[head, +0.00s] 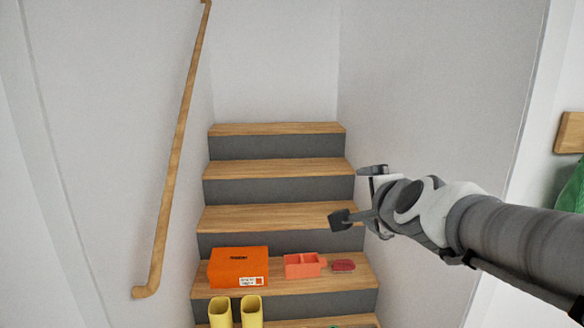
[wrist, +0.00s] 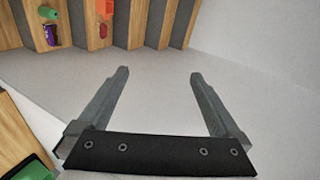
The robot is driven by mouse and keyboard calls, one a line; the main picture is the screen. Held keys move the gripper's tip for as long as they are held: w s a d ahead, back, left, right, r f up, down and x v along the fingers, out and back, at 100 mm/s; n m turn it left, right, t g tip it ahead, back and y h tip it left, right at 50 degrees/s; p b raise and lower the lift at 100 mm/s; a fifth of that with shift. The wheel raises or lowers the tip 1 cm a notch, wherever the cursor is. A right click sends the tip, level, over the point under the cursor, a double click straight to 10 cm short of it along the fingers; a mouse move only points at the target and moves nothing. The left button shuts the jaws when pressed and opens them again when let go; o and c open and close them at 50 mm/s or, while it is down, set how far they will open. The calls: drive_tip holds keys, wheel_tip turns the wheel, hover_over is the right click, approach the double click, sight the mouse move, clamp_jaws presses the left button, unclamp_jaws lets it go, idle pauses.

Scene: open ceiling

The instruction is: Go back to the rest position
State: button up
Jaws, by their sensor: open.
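My gripper (head: 356,193) is in the head view at the end of my arm, which reaches in from the right edge. It is in the air in front of the right wall, with the stairs behind it. In the wrist view my gripper (wrist: 158,85) shows its two fingers wide apart. Nothing is between them, only the pale wall beyond. No object touches the fingers.
Wooden stairs (head: 276,168) rise between walls. One step holds an orange box (head: 238,267), an orange-red tray (head: 303,265) and a small red item (head: 343,266). Yellow boots (head: 236,311) stand lower. A handrail (head: 178,150) runs along the left wall. Something green (head: 572,190) hangs at right.

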drive_tip(key=s+f+n+g, duration=0.4)
drive_tip(key=s+n, duration=0.4)
drive_tip(key=s, duration=0.3)
drive_tip(key=s+f+n+g, duration=0.4)
drive_tip(key=s+f+n, duration=0.3)
drive_tip(key=s, duration=0.4)
drive_tip(key=shift+d+f+n, duration=0.15)
drive_tip(key=shift+d+n, duration=0.15)
drive_tip(key=shift+n, duration=0.3)
